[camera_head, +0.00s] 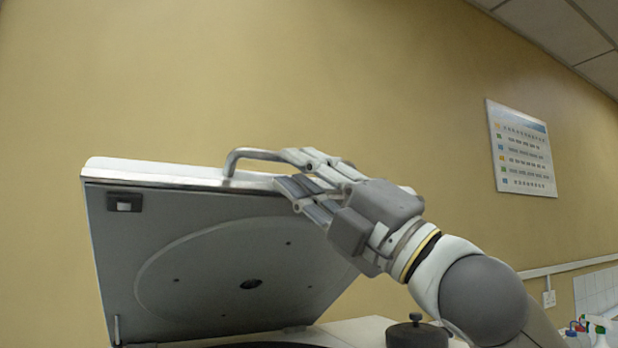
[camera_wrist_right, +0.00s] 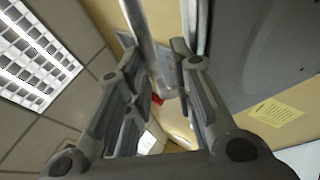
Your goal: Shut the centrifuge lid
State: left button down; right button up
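The centrifuge lid (camera_head: 190,240) stands raised and tilted, its grey underside with a round plate facing me. A metal bar handle (camera_head: 258,154) runs along the lid's upper front edge. My right gripper (camera_head: 283,170) is at the right part of this handle, its fingers on either side of the bar. In the right wrist view, the handle (camera_wrist_right: 146,40) passes between the parted fingers of the gripper (camera_wrist_right: 157,58), with gaps showing; the lid (camera_wrist_right: 265,50) is at the right. Contact is hard to tell. My left gripper is out of view.
The centrifuge body (camera_head: 355,332) shows only at the bottom edge. A dark knob (camera_head: 415,334) stands on it below my right arm. Several bottles (camera_head: 590,333) are at the lower right. A wall poster (camera_head: 521,148) hangs behind. The space above the lid is clear.

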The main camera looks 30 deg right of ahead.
jog(key=v, duration=1.2)
dwell(0.3)
